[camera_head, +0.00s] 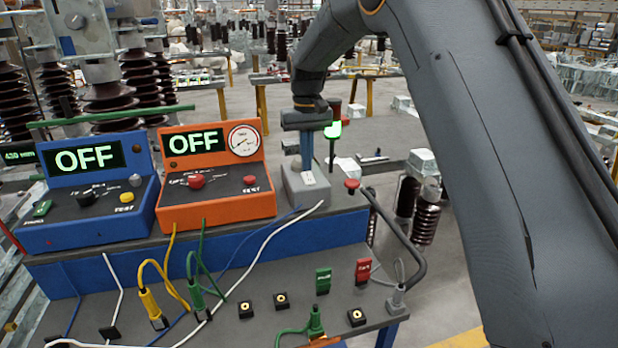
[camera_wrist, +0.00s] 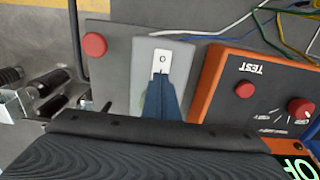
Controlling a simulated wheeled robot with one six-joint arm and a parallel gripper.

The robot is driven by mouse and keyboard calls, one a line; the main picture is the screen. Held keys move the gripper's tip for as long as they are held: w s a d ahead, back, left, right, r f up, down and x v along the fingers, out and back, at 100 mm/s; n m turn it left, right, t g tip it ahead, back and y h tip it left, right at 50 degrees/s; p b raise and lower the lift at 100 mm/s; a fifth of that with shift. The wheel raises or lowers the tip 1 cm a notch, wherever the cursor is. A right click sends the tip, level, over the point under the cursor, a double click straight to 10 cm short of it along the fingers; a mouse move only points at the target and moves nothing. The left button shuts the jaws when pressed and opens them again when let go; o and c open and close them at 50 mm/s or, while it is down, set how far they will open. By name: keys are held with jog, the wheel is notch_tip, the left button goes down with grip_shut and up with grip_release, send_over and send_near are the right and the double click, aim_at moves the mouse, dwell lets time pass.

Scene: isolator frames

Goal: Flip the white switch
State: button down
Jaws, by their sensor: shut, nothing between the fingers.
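The white switch (camera_head: 309,179) is a small upright plate on top of a grey box (camera_head: 316,200), right of the orange tester. In the wrist view the white switch (camera_wrist: 161,58) carries an "O" mark on its outer half. My gripper (camera_head: 307,168) points down over the box from behind. Its blue fingers are together and empty. In the wrist view the tips of my gripper (camera_wrist: 160,80) overlap the inner part of the switch and hide it. I cannot tell whether they touch it.
The orange tester (camera_head: 216,212) with an "OFF" display stands just left of the box, and the blue tester (camera_head: 60,232) further left. A red push button (camera_head: 352,185) is close on the right. Cables (camera_head: 245,268) and plugs lie on the front shelf.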

aim_at(307, 174)
jog(key=shift+f, duration=0.75)
dwell(0.3)
jog(key=shift+r, duration=0.1)
notch_tip(307, 174, up, 7)
jog(key=p, duration=0.3)
dwell(0.6)
jog(key=s+d+f+m+b, duration=0.1)
jog(key=s+d+f, duration=0.4)
jog(key=s, duration=0.6)
jog(key=s+d+f+m+t+b, duration=0.1)
jog(key=s+d+f, duration=0.3)
jog(key=s+d, duration=0.4)
jog(key=s+d+f+m+b, duration=0.1)
jog(key=s+d+f+b, duration=0.2)
jog(key=s, duration=1.1)
jog(key=d+f, duration=0.2)
jog(key=d, duration=0.2)
jog(key=shift+f, duration=0.3)
